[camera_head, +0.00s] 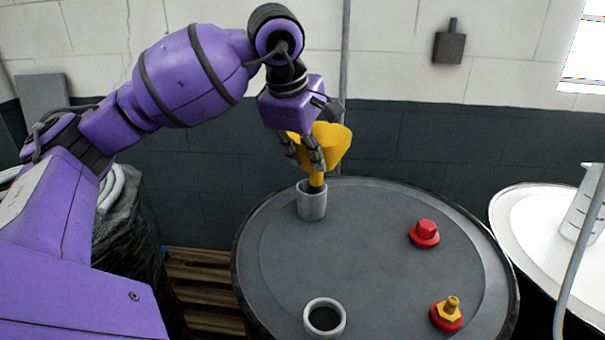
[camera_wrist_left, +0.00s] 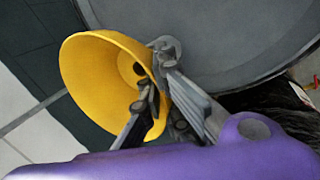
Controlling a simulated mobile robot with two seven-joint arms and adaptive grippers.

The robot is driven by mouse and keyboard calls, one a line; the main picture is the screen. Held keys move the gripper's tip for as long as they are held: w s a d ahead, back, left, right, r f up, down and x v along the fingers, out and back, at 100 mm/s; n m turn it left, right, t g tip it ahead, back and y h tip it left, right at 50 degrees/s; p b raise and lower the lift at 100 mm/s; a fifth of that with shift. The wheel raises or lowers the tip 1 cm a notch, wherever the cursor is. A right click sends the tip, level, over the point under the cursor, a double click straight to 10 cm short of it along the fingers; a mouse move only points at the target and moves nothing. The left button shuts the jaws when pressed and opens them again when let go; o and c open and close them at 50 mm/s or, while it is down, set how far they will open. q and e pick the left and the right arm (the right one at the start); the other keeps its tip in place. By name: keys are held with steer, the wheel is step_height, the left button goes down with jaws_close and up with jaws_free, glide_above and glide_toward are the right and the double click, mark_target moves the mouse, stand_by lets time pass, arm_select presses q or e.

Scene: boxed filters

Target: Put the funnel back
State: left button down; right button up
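The yellow funnel (camera_head: 333,143) is above the far-left part of the grey drum lid, wide mouth up. Its narrow spout points down into the mouth of a grey cylindrical holder (camera_head: 312,205); how deep the tip reaches is hidden by the rim. My left gripper (camera_head: 304,155) has its fingers on the funnel's lower cone and appears shut on it. In the left wrist view the funnel (camera_wrist_left: 92,75) opens toward the left, with the gripper fingers (camera_wrist_left: 160,95) against its side. My right gripper is not in view.
The drum lid (camera_head: 375,265) also bears a second open grey cylinder (camera_head: 324,318), a red cap (camera_head: 425,233) and a red-and-brass fitting (camera_head: 447,315). A white drum (camera_head: 525,225) with a clear jug (camera_head: 580,205) stands at right. The lid's middle is clear.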

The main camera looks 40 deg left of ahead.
arm_select(q)
steer(key=shift+w+a+f, duration=0.25)
steer(key=shift+a+f, duration=0.55)
steer(key=shift+f, duration=0.1)
step_height(320, 180, down, 4)
steer(key=shift+f, duration=0.25)
steer(key=c, duration=2)
jaws_free()
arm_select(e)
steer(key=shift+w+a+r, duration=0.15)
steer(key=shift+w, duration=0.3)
arm_select(q)
steer(key=shift+r, duration=0.1)
steer(key=v, duration=1.3)
steer(key=shift+w, duration=0.2)
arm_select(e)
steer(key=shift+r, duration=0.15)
